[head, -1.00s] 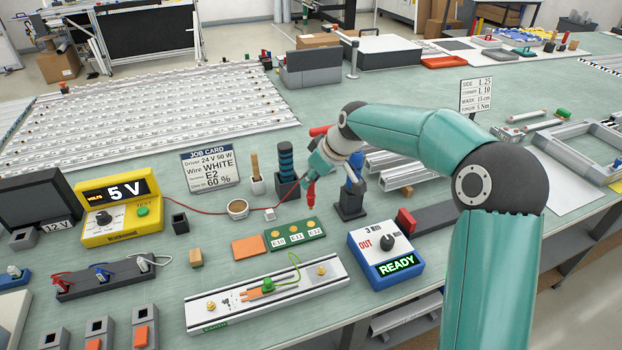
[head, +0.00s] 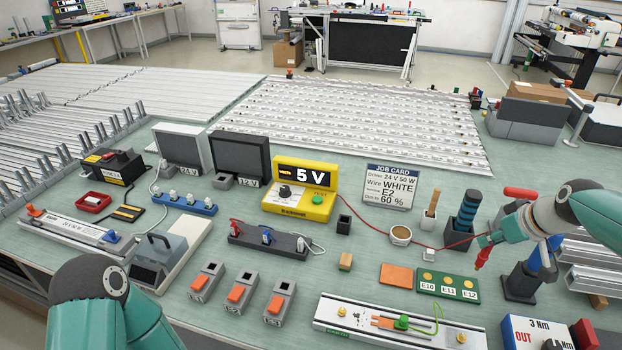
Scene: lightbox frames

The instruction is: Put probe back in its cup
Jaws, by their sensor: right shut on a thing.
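The red probe (head: 482,258) hangs tip down in my right gripper (head: 488,241), which is shut on it. It is above the bench, behind the right end of the E10–E12 board (head: 447,286). A red lead (head: 444,247) runs from it leftwards towards the yellow tester (head: 300,190), which reads 5 V. A small black square cup (head: 344,224) stands just right of the tester, its opening upward; whether it is the probe's cup I cannot tell. My left arm shows at the lower left, but its gripper is out of view.
A round cup (head: 401,236) and a small white block (head: 428,254) stand near the lead. A brush holder (head: 430,222), a dark ribbed cylinder (head: 465,211) and a blue-topped stand (head: 524,279) are near the gripper. An orange pad (head: 397,275) lies in front.

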